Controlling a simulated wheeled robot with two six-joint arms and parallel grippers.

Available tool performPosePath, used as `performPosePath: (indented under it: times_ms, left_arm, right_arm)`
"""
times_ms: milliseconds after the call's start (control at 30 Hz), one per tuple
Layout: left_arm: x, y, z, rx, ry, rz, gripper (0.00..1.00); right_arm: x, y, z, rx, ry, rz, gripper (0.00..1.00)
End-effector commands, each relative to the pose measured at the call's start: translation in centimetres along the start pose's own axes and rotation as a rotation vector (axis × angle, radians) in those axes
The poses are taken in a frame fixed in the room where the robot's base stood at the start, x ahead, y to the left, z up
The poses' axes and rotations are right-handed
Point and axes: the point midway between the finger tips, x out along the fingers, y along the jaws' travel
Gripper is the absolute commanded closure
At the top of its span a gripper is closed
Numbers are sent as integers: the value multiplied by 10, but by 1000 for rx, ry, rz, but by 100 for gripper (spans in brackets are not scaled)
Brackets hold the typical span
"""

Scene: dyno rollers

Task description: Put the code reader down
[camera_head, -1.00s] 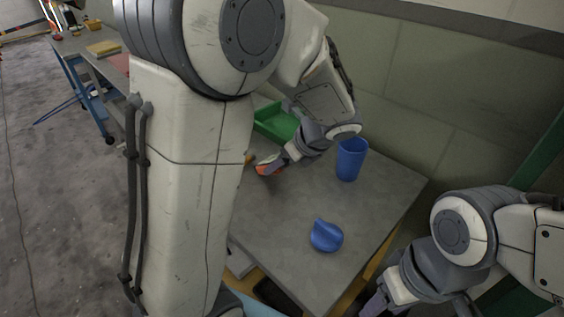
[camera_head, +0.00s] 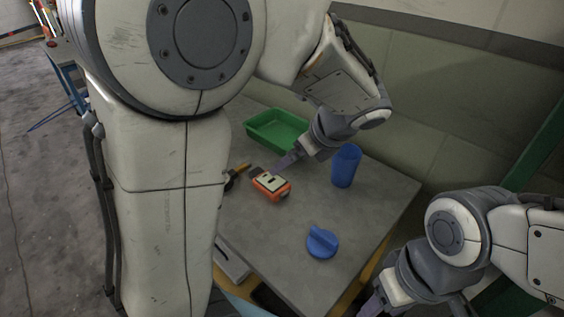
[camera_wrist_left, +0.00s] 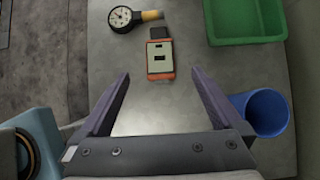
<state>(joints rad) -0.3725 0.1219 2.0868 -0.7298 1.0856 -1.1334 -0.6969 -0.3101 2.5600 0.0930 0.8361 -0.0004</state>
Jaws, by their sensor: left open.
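The code reader (camera_head: 271,185), an orange device with a pale face, lies on the grey table (camera_head: 262,227). It also shows in the left wrist view (camera_wrist_left: 160,60), ahead of the fingertips and clear of them. My left gripper (camera_head: 284,163) is just behind it in the head view. In the left wrist view its two fingers (camera_wrist_left: 160,80) are spread wide with only bare table between them. My right gripper (camera_head: 371,304) is at the bottom edge of the head view, partly cut off, and its opening is unclear.
A green bin (camera_head: 250,132) stands at the back of the table. A blue cup (camera_head: 346,166) stands right of my left gripper. A blue knob-like part (camera_head: 322,243) lies nearer the front. A dial gauge with a yellow handle (camera_wrist_left: 121,18) lies beside the reader.

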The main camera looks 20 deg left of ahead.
Motion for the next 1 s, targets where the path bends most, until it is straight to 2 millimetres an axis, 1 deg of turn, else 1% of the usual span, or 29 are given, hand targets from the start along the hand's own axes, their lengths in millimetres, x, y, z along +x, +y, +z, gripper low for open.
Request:
performPosePath:
  times_ms: [33, 200, 300, 433, 533, 567, 667, 700, 767, 800, 900, 1000]
  left_arm:
    - [-12, -1, 1, 1, 0, -6, 0]
    - [-34, 0, 0, 0, 0, -3, 0]
    - [-40, 0, 0, 1, 0, -1, 0]
    - [-42, 1, -1, -3, 3, -1, 0]
    - [-44, 7, -11, -50, 36, -3, 0]
    - [-45, 11, -18, -81, 58, -3, 0]
    - [-51, 32, -50, -241, 167, 6, 0]
    - [-54, 44, -66, -327, 222, 19, 0]
    - [-59, 62, -91, -467, 308, 53, 0]
    - [-63, 75, -106, -563, 364, 83, 0]
    - [-71, 104, -141, -793, 481, 178, 0]
    - [-78, 128, -166, -987, 562, 281, 0]
  right_arm:
    - [-3, 0, 0, 0, 0, 0, 44]
    - [-6, 0, 0, 0, 0, 0, 44]
    - [-7, 0, 0, 0, 0, 0, 44]
    - [-7, 0, 0, 0, 0, 0, 44]
    - [-7, 0, 0, 0, 0, 0, 44]
    - [-7, 0, 0, 0, 0, 0, 44]
    - [-7, 0, 0, 0, 0, 0, 44]
    - [-7, 0, 0, 0, 0, 0, 44]
    - [-7, 0, 0, 0, 0, 0, 44]
    - [-7, 0, 0, 0, 0, 0, 44]
    - [-7, 0, 0, 0, 0, 0, 44]
    - [-7, 0, 0, 0, 0, 0, 44]
